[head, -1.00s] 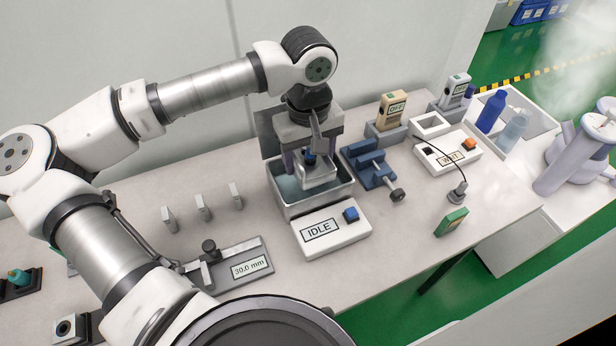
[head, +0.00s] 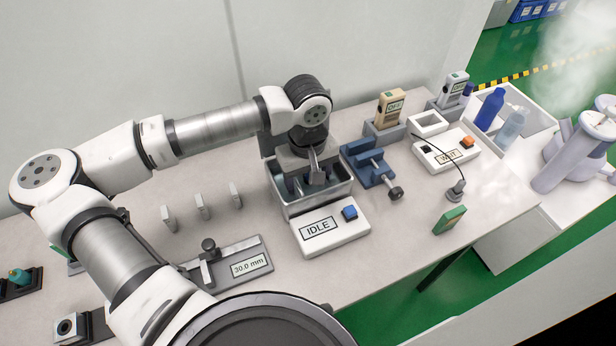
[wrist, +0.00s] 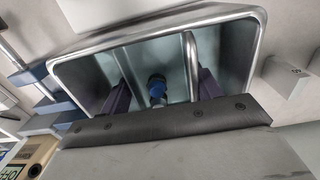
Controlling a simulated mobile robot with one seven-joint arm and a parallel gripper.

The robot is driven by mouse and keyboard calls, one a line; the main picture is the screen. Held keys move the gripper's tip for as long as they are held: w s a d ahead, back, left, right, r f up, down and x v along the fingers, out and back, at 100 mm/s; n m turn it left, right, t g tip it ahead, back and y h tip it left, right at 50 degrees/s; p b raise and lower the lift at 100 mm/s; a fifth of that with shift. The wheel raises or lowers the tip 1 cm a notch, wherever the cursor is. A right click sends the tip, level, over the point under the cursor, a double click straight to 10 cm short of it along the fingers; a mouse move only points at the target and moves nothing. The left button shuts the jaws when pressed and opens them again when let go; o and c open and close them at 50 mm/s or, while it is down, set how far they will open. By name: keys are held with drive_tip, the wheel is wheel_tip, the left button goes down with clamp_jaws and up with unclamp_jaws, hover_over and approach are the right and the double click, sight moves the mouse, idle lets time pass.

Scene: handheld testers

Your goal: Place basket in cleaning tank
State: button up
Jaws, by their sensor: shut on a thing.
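The cleaning tank (head: 290,210) is an open metal basin behind a white control box (head: 331,231) reading IDLE with a blue button. My gripper (head: 303,184) points down into the tank. In the wrist view my gripper (wrist: 160,85) has its purple fingers inside the tank rim, with a blue-topped part of the basket (wrist: 156,80) between them. The gripper is shut on the basket. Most of the basket is hidden by my gripper and the tank wall in the head view. I cannot tell whether it touches the tank floor.
A blue vise (head: 372,165) stands close to the tank's right. Three small grey blocks (head: 203,207) stand to its left. A caliper fixture (head: 228,262) reading 30.0 mm lies in front left. A WAIT box (head: 446,152) and testers in holders are further right.

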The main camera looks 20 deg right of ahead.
drive_tip(key=o, duration=1)
drive_tip(key=shift+r+p, duration=0.25)
drive_tip(key=shift+p, duration=0.2)
wheel_tip(320, 180, up, 12)
drive_tip(key=shift+a+f+b, duration=0.1)
drive_tip(key=shift+f+b, duration=0.05)
drive_tip(key=shift+b, duration=0.8)
